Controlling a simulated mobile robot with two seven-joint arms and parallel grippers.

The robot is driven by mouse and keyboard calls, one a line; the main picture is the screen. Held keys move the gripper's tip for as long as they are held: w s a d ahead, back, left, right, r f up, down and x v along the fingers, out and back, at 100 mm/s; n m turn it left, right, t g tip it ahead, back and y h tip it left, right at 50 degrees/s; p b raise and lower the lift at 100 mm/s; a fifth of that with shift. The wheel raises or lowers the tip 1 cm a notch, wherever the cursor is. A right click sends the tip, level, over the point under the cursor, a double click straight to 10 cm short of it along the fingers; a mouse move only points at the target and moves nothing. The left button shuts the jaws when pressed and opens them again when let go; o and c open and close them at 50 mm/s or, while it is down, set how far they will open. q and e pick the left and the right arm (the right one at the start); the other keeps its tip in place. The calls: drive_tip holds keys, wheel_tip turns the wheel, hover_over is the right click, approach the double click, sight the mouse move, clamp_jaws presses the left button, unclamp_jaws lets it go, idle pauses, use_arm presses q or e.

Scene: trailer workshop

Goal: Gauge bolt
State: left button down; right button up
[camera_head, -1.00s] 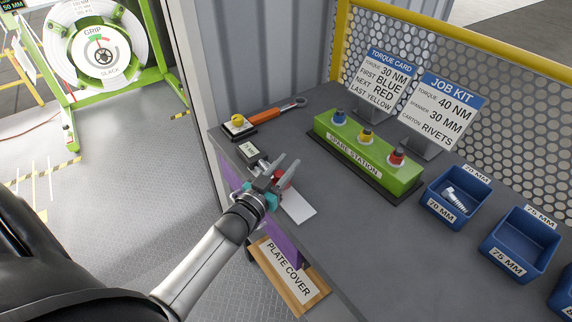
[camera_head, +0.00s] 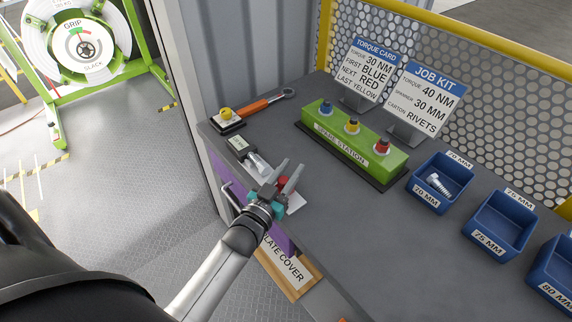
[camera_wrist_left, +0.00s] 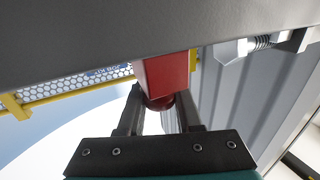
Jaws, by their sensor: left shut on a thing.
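My left gripper (camera_head: 284,178) is over the bench's left edge, shut on a red block. In the left wrist view the red block (camera_wrist_left: 165,75), with a round red part below it, sits between the fingers. In the head view the red block (camera_head: 287,184) shows behind the fingers, above a white plate (camera_head: 297,200). A silver bolt (camera_head: 258,163) lies between the small display box (camera_head: 240,143) and my gripper. In the wrist view the bolt (camera_wrist_left: 245,46) shows its hex head and thread, apart from my fingers. The display's reading is too small to tell.
Blue bins marked 70 MM (camera_head: 428,205), 75 MM (camera_head: 492,243) and 80 MM (camera_head: 556,290) stand at right; a bolt (camera_head: 440,185) lies in the first. A green spare station (camera_head: 390,163), two cards and an orange-handled spanner (camera_head: 262,104) are farther back. The bench middle is clear.

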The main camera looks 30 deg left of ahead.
use_arm(q)
drive_tip(key=c, duration=0.6)
unclamp_jaws()
drive_tip(key=s, duration=1.5)
drive_tip(key=shift+s, duration=0.1)
